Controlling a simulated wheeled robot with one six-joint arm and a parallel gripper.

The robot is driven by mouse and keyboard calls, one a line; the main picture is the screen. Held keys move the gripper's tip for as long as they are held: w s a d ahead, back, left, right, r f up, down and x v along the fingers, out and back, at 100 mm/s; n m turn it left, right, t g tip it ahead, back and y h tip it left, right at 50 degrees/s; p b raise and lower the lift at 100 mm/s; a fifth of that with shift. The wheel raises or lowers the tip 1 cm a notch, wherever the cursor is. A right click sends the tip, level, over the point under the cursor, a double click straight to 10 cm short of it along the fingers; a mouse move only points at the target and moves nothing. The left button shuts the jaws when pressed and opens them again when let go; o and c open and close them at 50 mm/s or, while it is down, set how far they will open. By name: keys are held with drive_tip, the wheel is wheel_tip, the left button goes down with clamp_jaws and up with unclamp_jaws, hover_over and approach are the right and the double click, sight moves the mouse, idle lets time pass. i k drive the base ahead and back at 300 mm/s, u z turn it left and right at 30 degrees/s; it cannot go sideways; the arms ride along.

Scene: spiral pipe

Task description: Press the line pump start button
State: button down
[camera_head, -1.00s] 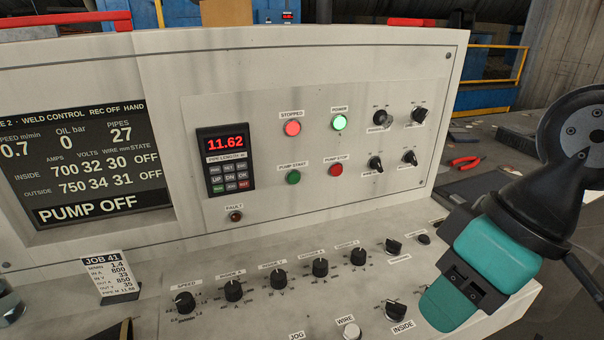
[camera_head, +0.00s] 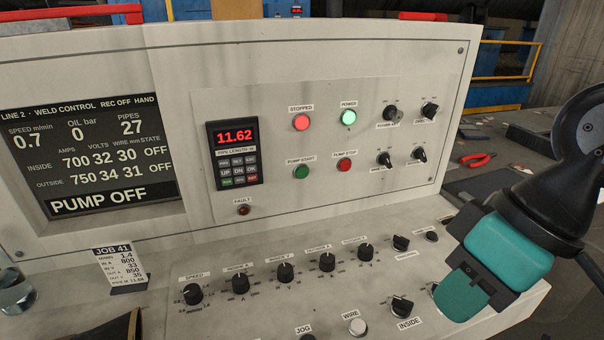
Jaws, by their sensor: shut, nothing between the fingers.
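The green PUMP START button (camera_head: 301,171) is on the upright panel, below the lit red STOPPED lamp (camera_head: 301,122). The red PUMP STOP button (camera_head: 344,164) is just to its right. The screen (camera_head: 95,150) at left reads PUMP OFF, with oil at 0 bar. My gripper (camera_head: 462,292), teal and black, is at the lower right over the sloping desk. It is shut and empty, well apart from the PUMP START button, to its right and nearer to me. Its fingertips cover part of the desk's right end.
Knobs such as the SPEED knob (camera_head: 193,294) line the desk below the panel. A pipe length counter (camera_head: 235,152) reads 11.62. A JOB 41 card (camera_head: 121,268) stands at left. Red pliers (camera_head: 476,160) lie on the surface behind at right.

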sight(302, 172)
drive_tip(key=z, duration=1.5)
drive_tip(key=k, duration=0.85)
drive_tip(key=u, duration=1.45)
drive_tip(key=i, duration=0.5)
drive_tip(key=u, duration=0.05)
